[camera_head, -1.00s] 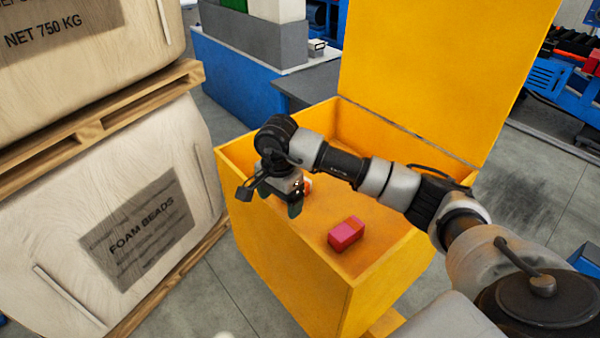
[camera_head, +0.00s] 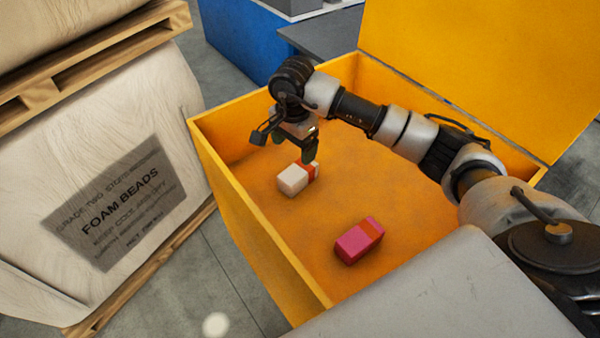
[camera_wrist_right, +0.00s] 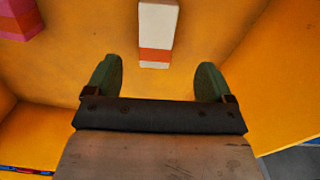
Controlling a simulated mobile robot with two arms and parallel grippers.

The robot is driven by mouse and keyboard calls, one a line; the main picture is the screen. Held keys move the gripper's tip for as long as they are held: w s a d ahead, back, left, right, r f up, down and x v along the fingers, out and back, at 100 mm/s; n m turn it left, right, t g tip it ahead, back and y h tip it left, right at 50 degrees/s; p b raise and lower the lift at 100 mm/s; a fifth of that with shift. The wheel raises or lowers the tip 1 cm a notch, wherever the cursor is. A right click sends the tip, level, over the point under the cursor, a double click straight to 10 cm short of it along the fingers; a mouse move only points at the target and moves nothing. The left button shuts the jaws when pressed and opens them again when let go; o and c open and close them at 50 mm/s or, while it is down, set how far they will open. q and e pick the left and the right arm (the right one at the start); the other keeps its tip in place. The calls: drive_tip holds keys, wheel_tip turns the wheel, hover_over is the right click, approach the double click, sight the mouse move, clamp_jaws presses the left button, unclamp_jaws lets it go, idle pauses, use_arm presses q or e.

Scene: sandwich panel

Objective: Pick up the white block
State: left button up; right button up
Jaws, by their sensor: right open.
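The white block (camera_head: 293,180), with an orange-red band at one end, lies on the floor of the yellow box (camera_head: 240,212). My right gripper (camera_head: 296,148) is open and empty, above the box floor just behind the block in the head view. In the right wrist view, the white block (camera_wrist_right: 157,30) stands out beyond the two green fingertips, its banded end nearest, roughly centred between them and apart from them. My left gripper is not in view.
A pink block (camera_head: 358,240) with an orange band lies nearer in the same box, clear of the white one. The box walls surround both, and its yellow lid (camera_head: 490,70) stands open behind. Foam bead sacks (camera_head: 120,190) on pallets stand at left.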

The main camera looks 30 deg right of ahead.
sight(298, 169)
wheel_tip(298, 169, down, 5)
drive_tip(key=shift+w+d+r+p, duration=0.1)
drive_tip(key=shift+r+p, duration=0.1)
drive_tip(key=shift+p, duration=0.35)
drive_tip(key=shift+f, duration=0.65)
drive_tip(key=shift+d+f+p, duration=0.1)
drive_tip(key=shift+f+p, duration=0.25)
drive_tip(key=f, duration=0.1)
drive_tip(key=f+p, duration=0.1)
drive_tip(key=f, duration=0.1)
drive_tip(key=shift+s+d+f, duration=0.2)
drive_tip(key=shift+s+f, duration=0.05)
drive_tip(key=shift+f, duration=0.6)
drive_tip(key=c, duration=1.1)
drive_tip(key=shift+r, duration=0.1)
drive_tip(key=shift+c, duration=0.2)
